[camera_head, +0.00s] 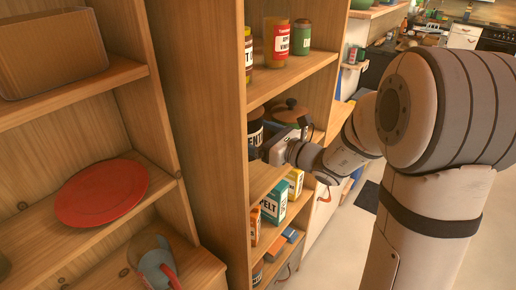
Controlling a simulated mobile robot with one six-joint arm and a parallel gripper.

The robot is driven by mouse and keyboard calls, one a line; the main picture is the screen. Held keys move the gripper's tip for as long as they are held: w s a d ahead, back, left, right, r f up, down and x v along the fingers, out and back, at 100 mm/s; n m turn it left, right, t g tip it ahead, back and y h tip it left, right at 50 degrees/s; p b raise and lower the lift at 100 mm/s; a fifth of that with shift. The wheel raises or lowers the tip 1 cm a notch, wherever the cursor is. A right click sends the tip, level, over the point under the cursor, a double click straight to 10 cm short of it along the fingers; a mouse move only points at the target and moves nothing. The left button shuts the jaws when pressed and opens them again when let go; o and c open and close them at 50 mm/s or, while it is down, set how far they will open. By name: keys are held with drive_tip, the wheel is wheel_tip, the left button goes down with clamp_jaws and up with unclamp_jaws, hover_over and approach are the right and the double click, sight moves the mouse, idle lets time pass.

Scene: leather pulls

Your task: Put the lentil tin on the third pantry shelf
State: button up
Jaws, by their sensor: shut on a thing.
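The lentil tin (255,138) is a dark tin with a pale label, of which only part of the lettering shows. It is inside the pantry (208,120), on or just above the shelf below the jars, partly hidden by the pantry's side panel. My gripper (264,151) reaches into this shelf space from the right and is shut on the tin. The fingertips are small and partly hidden. I cannot tell whether the tin's base touches the shelf board.
A dark lidded pot (290,112) stands behind my gripper at the same level. Jars (278,42) fill the shelf above; boxes (274,203) stand on the shelf below. At left, an open cabinet holds a red plate (101,193) and a wooden box (52,52).

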drive_tip(key=shift+f, duration=2)
drive_tip(key=shift+w+a+f+p, duration=0.1)
drive_tip(key=shift+f+p, duration=0.05)
drive_tip(key=shift+p, duration=0.25)
drive_tip(key=shift+f, duration=0.1)
drive_tip(key=shift+f, duration=0.15)
drive_tip(key=o, duration=1.3)
drive_tip(key=shift+f, duration=0.1)
